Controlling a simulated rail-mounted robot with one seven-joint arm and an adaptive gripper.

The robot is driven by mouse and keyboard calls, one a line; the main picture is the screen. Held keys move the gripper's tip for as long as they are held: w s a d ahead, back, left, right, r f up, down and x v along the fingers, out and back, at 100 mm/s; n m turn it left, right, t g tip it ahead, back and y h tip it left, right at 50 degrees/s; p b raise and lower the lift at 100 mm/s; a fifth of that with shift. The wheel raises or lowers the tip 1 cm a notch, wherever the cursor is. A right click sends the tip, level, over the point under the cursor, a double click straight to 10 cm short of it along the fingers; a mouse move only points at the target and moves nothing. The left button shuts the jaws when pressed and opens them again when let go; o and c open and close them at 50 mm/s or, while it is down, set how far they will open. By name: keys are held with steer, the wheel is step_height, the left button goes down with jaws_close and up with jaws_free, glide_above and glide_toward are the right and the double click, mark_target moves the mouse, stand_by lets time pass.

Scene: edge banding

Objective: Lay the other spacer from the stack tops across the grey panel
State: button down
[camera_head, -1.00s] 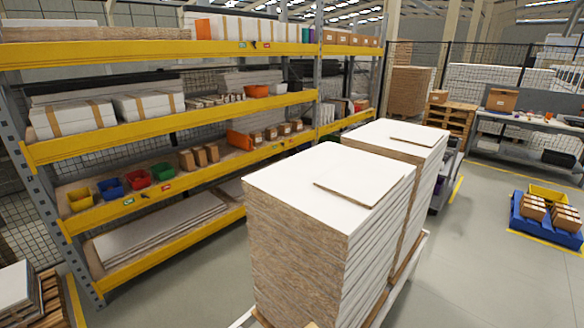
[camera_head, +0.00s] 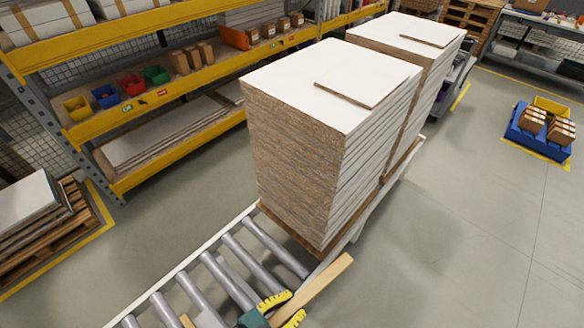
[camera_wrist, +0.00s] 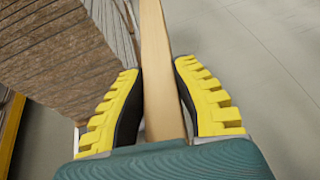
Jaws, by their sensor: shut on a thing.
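My gripper (camera_head: 285,308) is at the bottom edge of the head view, above the roller conveyor. Its yellow fingers are shut on a light wooden spacer (camera_head: 322,284), a long narrow strip. In the wrist view the spacer (camera_wrist: 158,75) runs between the fingers (camera_wrist: 157,92) and points away past a stack's side. The near stack (camera_head: 300,150) of white-faced boards has a thin, smaller board (camera_head: 365,88) on its top. The far stack (camera_head: 410,45) has a similar piece (camera_head: 432,36). I cannot pick out a grey panel.
The roller conveyor (camera_head: 215,272) runs below the gripper to the near stack. Another wooden end (camera_head: 187,321) shows at the bottom edge. Yellow shelving (camera_head: 150,101) stands behind, a pallet of boards (camera_head: 75,225) at left. Floor at right is clear up to a blue tray (camera_head: 520,130).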

step_height(320, 180, up, 11)
steer(key=p, duration=1.4)
steer(key=shift+f, duration=0.15)
steer(key=s+d+f, duration=0.3)
steer(key=s+d, duration=0.1)
steer(key=d, duration=0.1)
steer(key=w+a+r+n+t+y, duration=0.1)
steer(key=w+a+n+t+y, duration=0.1)
steer(key=a+n, duration=0.1)
steer(key=w+a+r+n+t+y, duration=0.1)
steer(key=w+a+y, duration=0.1)
steer(key=shift+r+n, duration=0.3)
steer(key=shift+r, duration=0.05)
steer(key=shift+w+a+t, duration=0.1)
steer(key=shift+t, duration=0.2)
